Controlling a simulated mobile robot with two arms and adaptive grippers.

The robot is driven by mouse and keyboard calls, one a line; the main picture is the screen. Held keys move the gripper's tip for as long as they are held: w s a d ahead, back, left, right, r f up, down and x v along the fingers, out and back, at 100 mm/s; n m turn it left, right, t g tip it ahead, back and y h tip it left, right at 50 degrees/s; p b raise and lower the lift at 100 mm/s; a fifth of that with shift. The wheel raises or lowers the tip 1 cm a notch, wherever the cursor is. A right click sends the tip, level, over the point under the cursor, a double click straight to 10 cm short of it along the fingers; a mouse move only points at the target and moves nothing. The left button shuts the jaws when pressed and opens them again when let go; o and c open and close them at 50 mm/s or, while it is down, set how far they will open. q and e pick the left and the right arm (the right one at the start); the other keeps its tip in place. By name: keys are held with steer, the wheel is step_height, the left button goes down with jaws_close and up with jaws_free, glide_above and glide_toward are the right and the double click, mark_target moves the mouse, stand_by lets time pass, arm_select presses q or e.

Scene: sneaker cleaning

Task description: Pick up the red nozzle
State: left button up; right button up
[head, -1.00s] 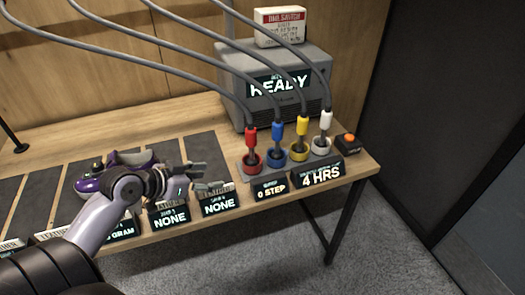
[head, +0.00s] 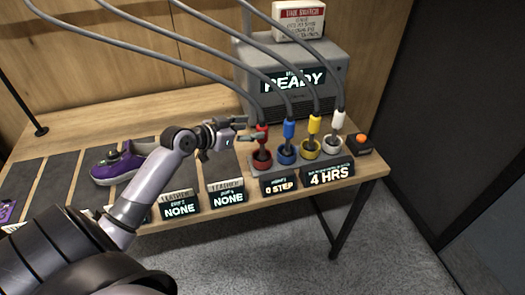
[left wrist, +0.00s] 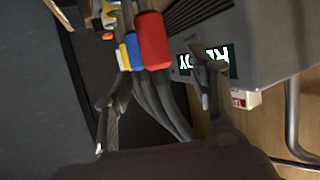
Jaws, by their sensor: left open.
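The red nozzle (head: 262,137) stands upright in its red-ringed holder, the leftmost of the row, with a grey hose at its top. My left gripper (head: 246,130) is open, just left of the red nozzle and level with its red part. In the left wrist view the red nozzle (left wrist: 153,40) shows ahead, between the lines of the two spread fingers. I cannot tell whether a finger touches it. My right gripper is not in view.
Blue (head: 288,130), yellow (head: 313,125) and white (head: 337,120) nozzles stand close to the right of the red one. Behind is a grey machine (head: 335,75) reading READY. Hoses hang overhead. A purple sneaker (head: 118,165) lies on the table at left.

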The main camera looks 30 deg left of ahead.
mark_target(258, 129)
arm_select(q)
steer(key=shift+w+d+f, duration=0.1)
steer(key=shift+w, duration=0.3)
steer(key=p+x, duration=0.2)
steer(key=x, duration=0.2)
steer(key=shift+w+d, duration=0.1)
steer(key=shift+d, duration=0.15)
steer(key=shift+w+f, duration=0.25)
steer(key=shift+f, duration=0.05)
steer(key=shift+s, duration=0.1)
steer(key=shift+c, duration=0.8)
jaws_close()
